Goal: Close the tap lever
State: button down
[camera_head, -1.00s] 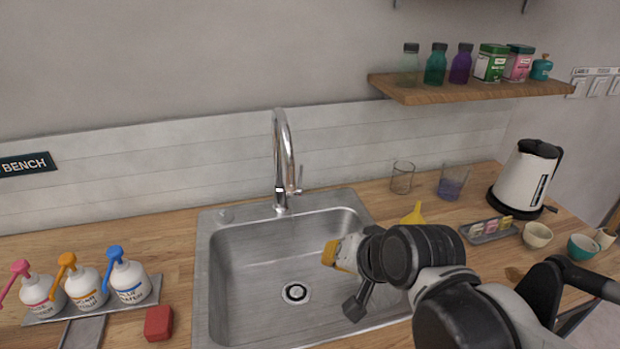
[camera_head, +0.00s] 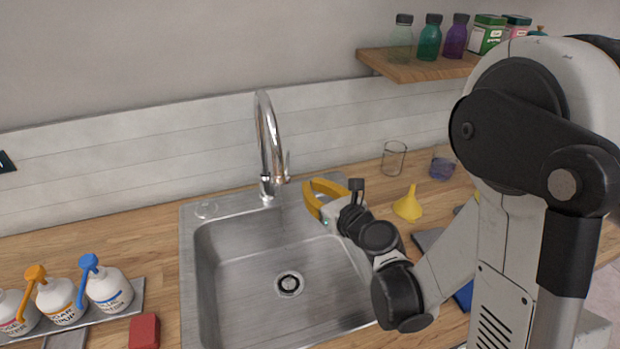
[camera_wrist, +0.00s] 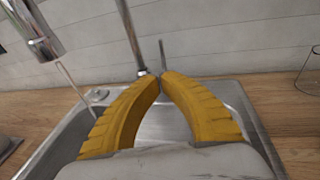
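The chrome tap (camera_head: 264,130) stands upright at the back rim of the sink, with a curved neck. Its thin lever (camera_head: 287,164) sticks up on the right side of the tap base. In the wrist view the lever (camera_wrist: 163,55) rises just beyond my fingertips, and the spout (camera_wrist: 38,28) is at upper left. A thin pale streak, like water, runs down from the spout. My gripper (camera_head: 307,186) has yellow fingers with tips close together, to the right of the lever and slightly below it. In the wrist view the gripper (camera_wrist: 160,76) looks shut and empty; contact with the lever cannot be told.
The steel sink (camera_head: 188,260) lies below. A yellow funnel (camera_head: 409,205) and a glass beaker (camera_head: 393,160) stand right of it. Pump bottles (camera_head: 108,290) and a red block (camera_head: 144,331) are at left. A wooden shelf (camera_head: 420,68) is at upper right.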

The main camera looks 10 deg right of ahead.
aim_at(287, 158)
jog(key=r+b+x, duration=0.1)
jog(key=r+x, duration=0.1)
jog(key=x, duration=0.9)
jog(key=shift+w+f, duration=0.25)
jog(key=shift+f, duration=0.15)
jog(key=shift+w+a, duration=0.1)
jog(key=shift+w+a+r, duration=0.15)
jog(key=shift+w, duration=0.35)
jog(key=shift+w+a+r, duration=0.15)
jog(key=shift+w, duration=0.3)
jog(key=shift+s+d, duration=0.1)
